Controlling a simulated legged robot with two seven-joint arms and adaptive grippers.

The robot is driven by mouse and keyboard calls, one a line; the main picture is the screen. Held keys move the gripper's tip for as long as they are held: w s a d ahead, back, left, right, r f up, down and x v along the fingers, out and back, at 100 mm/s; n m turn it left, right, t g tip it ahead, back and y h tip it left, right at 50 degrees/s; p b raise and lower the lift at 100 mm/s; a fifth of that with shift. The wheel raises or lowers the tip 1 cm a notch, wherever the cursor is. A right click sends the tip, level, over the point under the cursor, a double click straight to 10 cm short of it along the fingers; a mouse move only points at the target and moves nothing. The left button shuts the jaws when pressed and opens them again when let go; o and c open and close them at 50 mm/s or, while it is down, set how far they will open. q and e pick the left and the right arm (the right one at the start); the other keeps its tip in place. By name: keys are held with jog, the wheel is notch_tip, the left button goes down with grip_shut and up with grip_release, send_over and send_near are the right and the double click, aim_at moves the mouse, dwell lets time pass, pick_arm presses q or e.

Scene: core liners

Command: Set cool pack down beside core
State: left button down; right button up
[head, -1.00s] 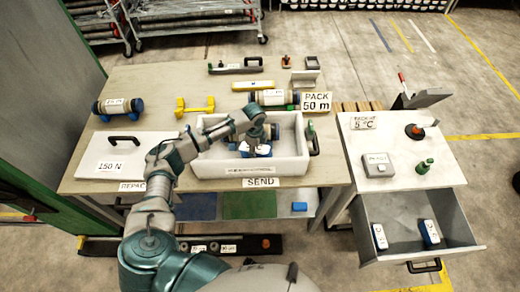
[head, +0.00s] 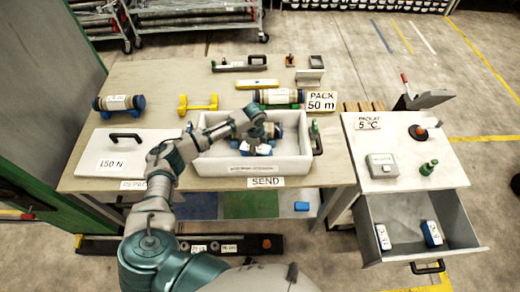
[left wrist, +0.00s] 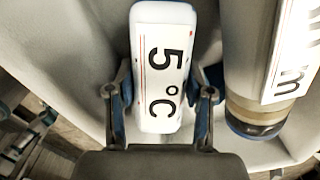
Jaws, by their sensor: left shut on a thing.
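The white cool pack marked 5°C (left wrist: 158,50) is between the fingers of my left gripper (left wrist: 160,102) in the left wrist view. My left gripper (head: 258,143) is low inside the white open box (head: 210,170) in the head view, shut on the cool pack (head: 263,150). The core (left wrist: 268,60), a pale cylinder with a tan band and dark blue end, lies in the box just right of the pack in the wrist view, with a narrow gap between them. In the head view the gripper partly hides this core (head: 274,130). My right gripper is not in view.
Another core (head: 278,96) lies behind the box near the PACK 50 m sign (head: 322,102). A white lid (head: 115,165) and a blue-ended core (head: 118,103) are at left. An open drawer (head: 405,215) at right holds two packs.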

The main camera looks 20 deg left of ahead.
pick_arm(q)
jog(key=shift+s+a+f, duration=0.25)
jog(key=shift+a+f, duration=0.5)
jog(key=shift+a, duration=0.05)
jog(key=shift+d+f, duration=0.1)
jog(key=shift+d, duration=0.1)
jog(key=shift+w+d, duration=0.1)
jog(key=shift+d, duration=0.15)
jog(key=shift+d+f, duration=0.1)
jog(key=shift+d, duration=0.5)
jog(key=c, duration=0.9)
grip_release()
jog(key=shift+a+f, duration=0.1)
jog(key=shift+a, duration=0.15)
jog(key=o, duration=0.5)
jog(key=shift+a, duration=0.15)
jog(key=shift+c, duration=0.2)
jog(key=shift+o, duration=0.4)
jog(key=shift+w+a, duration=0.2)
jog(key=shift+a, duration=0.05)
jog(key=shift+d+r, duration=0.1)
jog(key=shift+r, duration=0.2)
notch_tip(320, 180, up, 10)
jog(key=shift+r, duration=0.25)
jog(key=shift+w+a+r, duration=0.1)
jog(key=shift+a+r, duration=0.2)
jog(key=shift+a, duration=0.05)
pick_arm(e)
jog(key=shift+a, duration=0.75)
